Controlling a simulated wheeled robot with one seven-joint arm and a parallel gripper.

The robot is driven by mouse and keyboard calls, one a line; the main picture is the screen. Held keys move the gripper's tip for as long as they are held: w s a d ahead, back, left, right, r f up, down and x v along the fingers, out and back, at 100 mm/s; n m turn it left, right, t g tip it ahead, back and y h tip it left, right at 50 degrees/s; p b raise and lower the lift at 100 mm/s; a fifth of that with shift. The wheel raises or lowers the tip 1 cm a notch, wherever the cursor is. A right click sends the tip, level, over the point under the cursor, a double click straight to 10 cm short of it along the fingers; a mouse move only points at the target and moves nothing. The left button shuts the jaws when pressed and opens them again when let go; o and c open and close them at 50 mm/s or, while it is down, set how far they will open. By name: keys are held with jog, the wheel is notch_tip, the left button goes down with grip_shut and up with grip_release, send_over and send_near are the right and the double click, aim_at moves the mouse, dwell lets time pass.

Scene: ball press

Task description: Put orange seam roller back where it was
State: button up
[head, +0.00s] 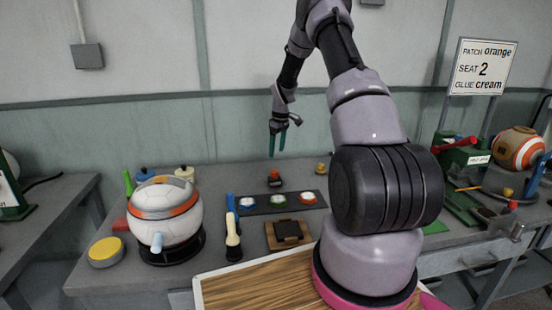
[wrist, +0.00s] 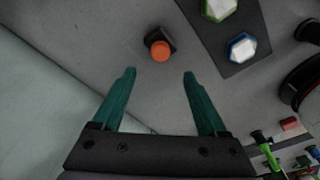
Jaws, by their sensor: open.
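A small dark block with an orange round top (head: 274,178), which may be the orange seam roller, stands on the grey bench behind the dark mat. It shows in the wrist view (wrist: 160,48) just beyond my fingertips, in line with the gap between them. My gripper (head: 278,150) hangs above the bench, pointing down, near and above this block. In the wrist view its two green fingers (wrist: 160,74) are spread with nothing between them. The orange-topped piece is not touched by the fingers.
A dark mat (head: 258,210) with several coloured hexagonal pieces lies in front. A white-orange ball (head: 165,212) sits on a black stand at left. A wooden block (head: 288,235) and upright tools (head: 233,240) stand nearby. A green press (head: 462,175) is right; a sign (head: 484,66) stands behind.

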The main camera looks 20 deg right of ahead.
jog(key=s+a+r+m+t, duration=0.1)
jog(key=s+a+r+m, duration=0.1)
jog(key=s+r, duration=0.5)
jog(key=s+a+r+m+t, duration=0.1)
jog(key=s+a+r, duration=0.15)
jog(key=r, duration=0.85)
jog(key=s+a+r+m+t, duration=0.1)
jog(key=s+a+r+m, duration=0.1)
jog(key=s+r, duration=0.5)
jog(key=s+a+r+m+t, duration=0.1)
jog(key=s+a+r+m, duration=0.2)
jog(key=s, duration=0.9)
jog(key=s+a+r+m+t+y, duration=0.1)
jog(key=s+r, duration=0.5)
jog(key=s, duration=0.6)
jog(key=shift+a+r+m+t, duration=0.4)
jog(key=shift+a+m+t, duration=0.1)
jog(key=shift+a+m, duration=0.6)
jog(key=shift+w, duration=0.1)
